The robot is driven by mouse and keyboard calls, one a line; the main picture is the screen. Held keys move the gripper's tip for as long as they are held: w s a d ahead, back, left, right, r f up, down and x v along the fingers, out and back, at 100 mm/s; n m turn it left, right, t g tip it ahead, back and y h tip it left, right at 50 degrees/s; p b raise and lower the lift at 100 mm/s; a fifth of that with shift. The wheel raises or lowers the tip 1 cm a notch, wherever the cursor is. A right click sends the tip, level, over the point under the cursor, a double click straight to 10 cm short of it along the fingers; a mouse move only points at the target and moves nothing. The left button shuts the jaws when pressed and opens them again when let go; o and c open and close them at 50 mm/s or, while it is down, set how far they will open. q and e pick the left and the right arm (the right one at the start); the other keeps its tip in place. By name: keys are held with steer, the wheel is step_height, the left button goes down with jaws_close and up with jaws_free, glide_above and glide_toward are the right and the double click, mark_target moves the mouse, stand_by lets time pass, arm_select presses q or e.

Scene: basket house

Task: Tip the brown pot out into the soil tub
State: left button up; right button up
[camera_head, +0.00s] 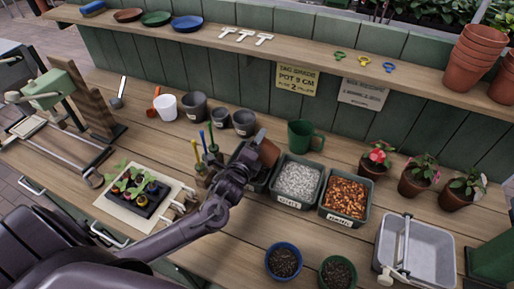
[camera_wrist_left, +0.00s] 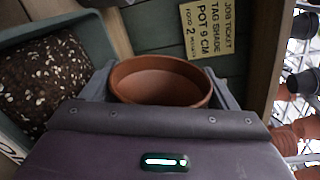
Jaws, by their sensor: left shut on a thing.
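My left gripper (camera_head: 255,148) is shut on the brown pot (camera_head: 269,153) and holds it above the soil tub (camera_head: 262,184). The pot is tilted well over onto its side. In the left wrist view the brown pot (camera_wrist_left: 160,82) sits between the two fingers, its mouth partly facing the camera. The visible inside wall is bare; its bottom is hidden. The soil tub (camera_wrist_left: 92,43) shows at the left there, with dark, white-flecked soil in it. In the head view my arm hides much of this tub. My right gripper is not in view.
Tubs of white gravel (camera_head: 298,180) and orange bark (camera_head: 345,196) stand right of the soil tub. A green mug (camera_head: 303,136) is behind them. Tools in a holder (camera_head: 207,158) and a seedling tray (camera_head: 137,194) are to the left. Potted flowers (camera_head: 416,178) stand at right.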

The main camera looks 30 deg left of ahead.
arm_select(q)
steer(key=shift+f+m+b, duration=0.3)
steer(key=shift+m, duration=0.5)
step_height(320, 180, up, 2)
steer(key=m, duration=0.3)
steer(key=shift+r+y+p, duration=0.15)
steer(key=shift+y+p, duration=0.2)
steer(key=shift+y, duration=0.05)
steer(key=m, duration=0.1)
steer(key=r+m, duration=0.1)
steer(key=shift+a+r+m, duration=0.1)
steer(key=shift+r+m, duration=0.15)
steer(key=shift+m, duration=0.05)
steer(key=m+p, duration=0.2)
steer(key=m, duration=0.1)
steer(key=shift+a+r+t+y, duration=0.2)
steer(key=shift+r+t+y, duration=0.1)
steer(key=shift+r+y, duration=0.1)
steer(key=m, duration=0.1)
steer(key=m+p, duration=0.1)
steer(key=m, duration=0.1)
steer(key=shift+a+f, duration=0.1)
steer(key=shift+f, duration=0.2)
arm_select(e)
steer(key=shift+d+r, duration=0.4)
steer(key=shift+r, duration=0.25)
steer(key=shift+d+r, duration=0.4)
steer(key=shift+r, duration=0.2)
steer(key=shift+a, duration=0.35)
